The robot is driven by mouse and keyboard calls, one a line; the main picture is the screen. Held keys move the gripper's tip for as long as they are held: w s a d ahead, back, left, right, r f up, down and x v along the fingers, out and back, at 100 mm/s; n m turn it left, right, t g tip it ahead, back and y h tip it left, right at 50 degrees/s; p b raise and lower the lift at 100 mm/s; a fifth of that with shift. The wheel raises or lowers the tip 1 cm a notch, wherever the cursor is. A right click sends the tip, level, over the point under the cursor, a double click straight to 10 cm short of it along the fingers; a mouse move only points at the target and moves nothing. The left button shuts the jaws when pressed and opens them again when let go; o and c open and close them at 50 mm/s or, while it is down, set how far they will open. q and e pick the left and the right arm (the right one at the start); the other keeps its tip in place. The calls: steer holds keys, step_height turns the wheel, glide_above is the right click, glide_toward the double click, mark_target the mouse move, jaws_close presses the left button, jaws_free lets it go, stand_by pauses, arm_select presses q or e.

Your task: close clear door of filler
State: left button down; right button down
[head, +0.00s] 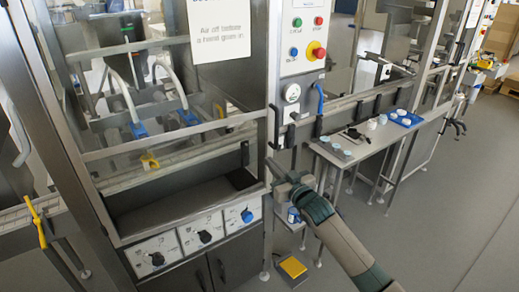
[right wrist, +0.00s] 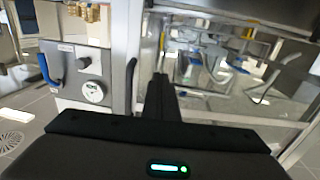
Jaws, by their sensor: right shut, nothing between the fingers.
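The clear door (head: 165,110) of the filler is a transparent panel in a metal frame, at left and centre in the head view. It also shows at right in the right wrist view (right wrist: 225,85). A dark upright handle (head: 277,127) is on the frame post at its right; it also shows in the right wrist view (right wrist: 130,85). My right gripper (head: 270,166) is shut and empty, near the post below this handle. In the right wrist view its fingers (right wrist: 160,82) point at the door's side edge; contact cannot be told. My left gripper is out of view.
A control panel (head: 303,38) with coloured buttons stands right of the door. Knob dials (head: 205,237) line the front below an open dark recess (head: 180,205). A small table (head: 375,135) with cups stands at right. The grey floor at right is clear.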

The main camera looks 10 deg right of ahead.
mark_target(255, 146)
steer(key=p+x, duration=0.2)
steer(key=x, duration=0.4)
steer(key=shift+w+r, duration=0.1)
steer(key=shift+w, duration=0.15)
steer(key=shift+p+x, duration=0.55)
steer(key=shift+x, duration=0.45)
steer(key=shift+a, duration=0.1)
